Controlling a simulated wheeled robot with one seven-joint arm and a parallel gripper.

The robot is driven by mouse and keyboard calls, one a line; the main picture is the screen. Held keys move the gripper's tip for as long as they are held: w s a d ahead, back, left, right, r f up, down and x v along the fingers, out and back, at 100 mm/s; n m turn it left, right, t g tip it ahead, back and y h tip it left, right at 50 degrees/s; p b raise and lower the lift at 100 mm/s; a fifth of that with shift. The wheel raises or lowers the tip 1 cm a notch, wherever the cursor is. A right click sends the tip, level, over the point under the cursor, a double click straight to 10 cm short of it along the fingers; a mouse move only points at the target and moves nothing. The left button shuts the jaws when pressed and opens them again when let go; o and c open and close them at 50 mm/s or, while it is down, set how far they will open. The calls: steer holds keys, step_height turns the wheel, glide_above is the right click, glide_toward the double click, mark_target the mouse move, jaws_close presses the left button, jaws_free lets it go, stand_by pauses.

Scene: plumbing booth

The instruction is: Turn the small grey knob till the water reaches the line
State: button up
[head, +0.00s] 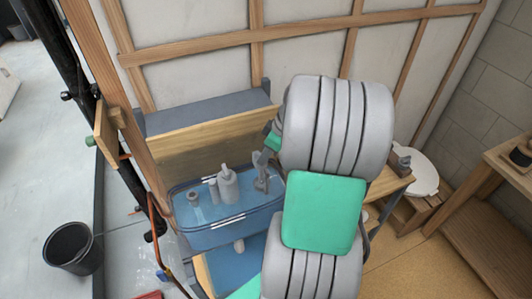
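A clear blue-tinted tank (232,236) with a dark rim stands by the wooden panel, with bluish water showing inside. Pale lines run along its front wall; I cannot tell which is the mark or exactly where the water surface lies. A pale grey bottle-shaped fitting (228,187), a slim grey cylinder (214,191) and a small grey round piece (193,198) show within the tank outline. I cannot tell for sure which of them is the knob. My gripper (261,180) hangs at the tank's right end, apart from the small round piece. Its fingers are too small to read.
My grey and green arm covers the area right of the tank. A black bucket (73,247) stands on the floor at left. A dark post and orange hose run left of the tank. A wooden bench (495,205) stands at right, and a white round lid (419,174) lies behind.

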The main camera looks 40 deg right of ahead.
jaws_close()
stand_by(0.3)
steer(key=shift+f+n, duration=0.1)
steer(key=shift+n, duration=0.2)
steer(key=n, duration=0.1)
steer(key=n+y+b, duration=0.1)
steer(key=shift+w+d+n+g, duration=0.1)
steer(key=shift+d+n+g, duration=0.1)
steer(key=shift+n+g, duration=0.15)
steer(key=n, duration=0.1)
steer(key=n+g, duration=0.1)
steer(key=n, duration=0.1)
steer(key=n+g+y+b, duration=0.1)
steer(key=n, duration=0.1)
steer(key=shift+w+d, duration=0.15)
steer(key=shift+w, duration=0.2)
steer(key=shift+n, duration=0.25)
steer(key=shift+o, duration=0.3)
jaws_free()
